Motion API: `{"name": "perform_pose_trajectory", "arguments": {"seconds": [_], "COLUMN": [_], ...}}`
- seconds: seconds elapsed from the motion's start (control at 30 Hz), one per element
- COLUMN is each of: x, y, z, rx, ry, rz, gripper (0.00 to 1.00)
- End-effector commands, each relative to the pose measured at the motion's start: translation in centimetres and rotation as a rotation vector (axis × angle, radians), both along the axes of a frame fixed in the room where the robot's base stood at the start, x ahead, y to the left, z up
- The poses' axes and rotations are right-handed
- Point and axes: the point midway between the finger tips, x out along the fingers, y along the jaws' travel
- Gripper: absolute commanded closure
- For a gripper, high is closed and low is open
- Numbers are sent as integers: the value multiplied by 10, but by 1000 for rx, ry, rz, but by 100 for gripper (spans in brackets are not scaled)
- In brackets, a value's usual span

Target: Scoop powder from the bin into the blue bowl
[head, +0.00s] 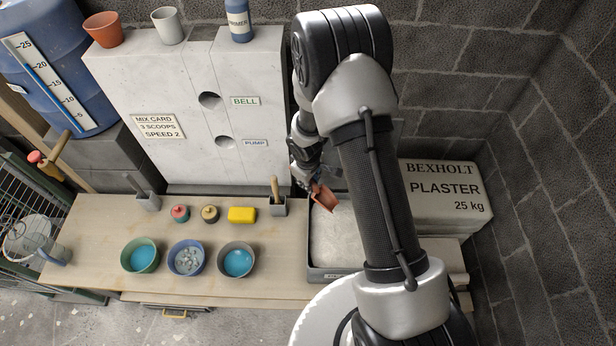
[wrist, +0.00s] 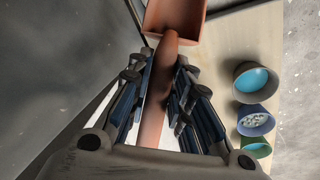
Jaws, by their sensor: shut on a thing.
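My gripper (head: 313,184) is shut on the handle of a terracotta-coloured scoop (head: 325,198). In the wrist view my gripper (wrist: 166,70) has its fingers on either side of the scoop's handle (wrist: 153,115), and the scoop's pan (wrist: 175,18) shows no powder. The scoop is above the back of the grey bin (head: 329,273), which holds pale powder (head: 335,240). My arm hides the bin's right part. The blue bowl (head: 187,271) stands on the bench between two other bowls, with pale grey lumps in it. It also shows in the wrist view (wrist: 255,131).
A green bowl (head: 140,268) and a grey bowl (head: 237,274) hold blue liquid. A tall grey cabinet (head: 185,100) rises behind the bench.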

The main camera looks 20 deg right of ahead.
Motion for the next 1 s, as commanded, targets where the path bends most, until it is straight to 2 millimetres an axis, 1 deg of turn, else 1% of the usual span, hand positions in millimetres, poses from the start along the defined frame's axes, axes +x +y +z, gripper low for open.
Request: {"name": "perform_pose_trajectory", "arguments": {"seconds": [0.13,0.27,1.0], "x": [0,-1,-21], "y": [0,-2,-21], "z": [-1,-6,-81], "rx": [0,8,139], "ry": [-1,-9,-143], "rz": [-1,-3,-5], "gripper": [100,100,100]}}
